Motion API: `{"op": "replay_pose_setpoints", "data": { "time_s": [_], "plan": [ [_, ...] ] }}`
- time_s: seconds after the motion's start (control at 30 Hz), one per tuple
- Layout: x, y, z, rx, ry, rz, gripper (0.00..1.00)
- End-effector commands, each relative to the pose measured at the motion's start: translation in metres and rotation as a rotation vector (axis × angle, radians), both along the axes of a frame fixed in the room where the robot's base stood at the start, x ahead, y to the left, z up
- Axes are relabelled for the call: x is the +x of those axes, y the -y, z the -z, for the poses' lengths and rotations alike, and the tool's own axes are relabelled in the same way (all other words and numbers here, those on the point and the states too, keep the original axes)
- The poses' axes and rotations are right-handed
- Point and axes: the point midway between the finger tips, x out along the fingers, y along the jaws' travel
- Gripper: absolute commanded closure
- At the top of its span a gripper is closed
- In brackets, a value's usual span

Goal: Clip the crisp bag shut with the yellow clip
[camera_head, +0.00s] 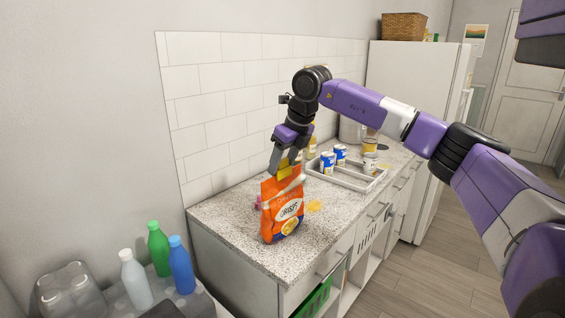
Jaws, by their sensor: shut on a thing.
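The orange crisp bag (283,212) stands upright near the front left of the speckled counter. My gripper (284,168) is directly above the bag, pointing down, and is shut on the yellow clip (284,172). The clip is at the top edge of the bag. I cannot tell whether the clip's jaws are around the bag's top or only in front of or above it. The gripper's fingers hide part of the clip.
A grey tray (348,184) with blue-and-white cans (327,163) is behind the bag to the right. A yellow patch (315,206) lies beside the bag. Green (158,248), blue (181,264) and white (135,279) bottles stand at lower left. The counter's front right is clear.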

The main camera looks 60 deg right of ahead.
Motion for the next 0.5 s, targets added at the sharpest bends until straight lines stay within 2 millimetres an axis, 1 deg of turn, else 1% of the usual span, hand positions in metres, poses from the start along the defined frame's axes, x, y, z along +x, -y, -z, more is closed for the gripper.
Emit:
{"op": "replay_pose_setpoints", "data": {
  "time_s": [0.23,0.27,0.3,0.37,0.4,0.5],
  "plan": [
    [-0.0001,0.0,0.0009,0.0,0.0,0.0,0.84],
    [-0.0001,0.0,0.0009,0.0,0.0,0.0,0.43],
    [-0.0001,0.0,0.0009,0.0,0.0,0.0,0.35],
    [-0.0001,0.0,0.0009,0.0,0.0,0.0,0.23],
    [-0.0001,0.0,0.0009,0.0,0.0,0.0,0.21],
    [-0.0001,0.0,0.0009,0.0,0.0,0.0,0.21]
  ]
}}
